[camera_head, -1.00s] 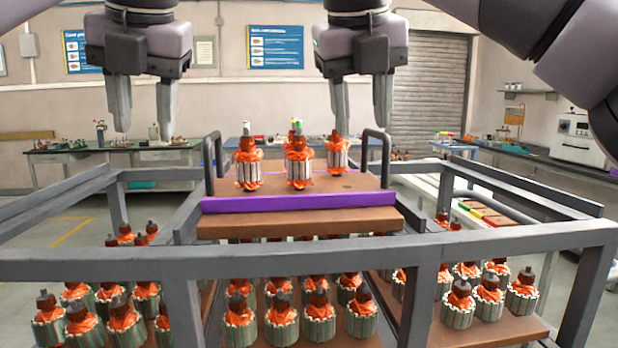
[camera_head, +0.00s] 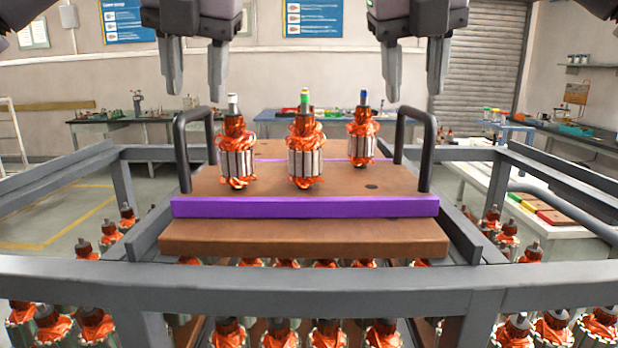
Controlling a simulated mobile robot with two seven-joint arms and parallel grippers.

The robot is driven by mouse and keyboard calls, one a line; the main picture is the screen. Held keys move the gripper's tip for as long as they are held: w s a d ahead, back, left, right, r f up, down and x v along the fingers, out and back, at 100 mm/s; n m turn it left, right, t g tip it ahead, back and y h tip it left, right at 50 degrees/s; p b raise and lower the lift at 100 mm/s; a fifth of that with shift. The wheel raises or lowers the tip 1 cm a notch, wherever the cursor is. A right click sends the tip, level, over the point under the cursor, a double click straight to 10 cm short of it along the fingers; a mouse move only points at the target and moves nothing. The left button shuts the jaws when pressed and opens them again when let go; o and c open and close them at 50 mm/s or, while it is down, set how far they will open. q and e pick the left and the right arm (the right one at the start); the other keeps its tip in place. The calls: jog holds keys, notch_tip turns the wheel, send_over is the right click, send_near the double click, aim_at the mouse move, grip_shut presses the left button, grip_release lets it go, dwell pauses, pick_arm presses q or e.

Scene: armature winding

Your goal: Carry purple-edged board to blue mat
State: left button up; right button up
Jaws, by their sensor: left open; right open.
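The purple-edged board (camera_head: 304,207) lies level on top of a plain brown board (camera_head: 304,240) in the grey metal rack. It carries three orange-wound armatures (camera_head: 304,155) standing upright, with white, green and blue tips. A dark handle stands at each side, the left handle (camera_head: 184,150) and the right handle (camera_head: 427,150). My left gripper (camera_head: 196,85) is open and empty above the left handle. My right gripper (camera_head: 415,85) is open and empty above the right handle. Both are apart from the handles. I see no blue mat.
The grey rack (camera_head: 300,285) surrounds the board, with a front rail and side rails. Several more armatures (camera_head: 385,335) stand on lower boards. A white table (camera_head: 560,225) with coloured trays is at right. Workbenches (camera_head: 120,119) line the back wall.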

pick_arm(q)
jog(key=shift+x, duration=3.6)
pick_arm(e)
send_over(407, 172)
jog(key=shift+f, duration=3.25)
pick_arm(q)
grip_shut()
pick_arm(e)
grip_shut()
pick_arm(q)
jog(key=shift+r, duration=0.1)
pick_arm(e)
jog(key=shift+d+r, duration=0.1)
jog(key=shift+r, duration=0.05)
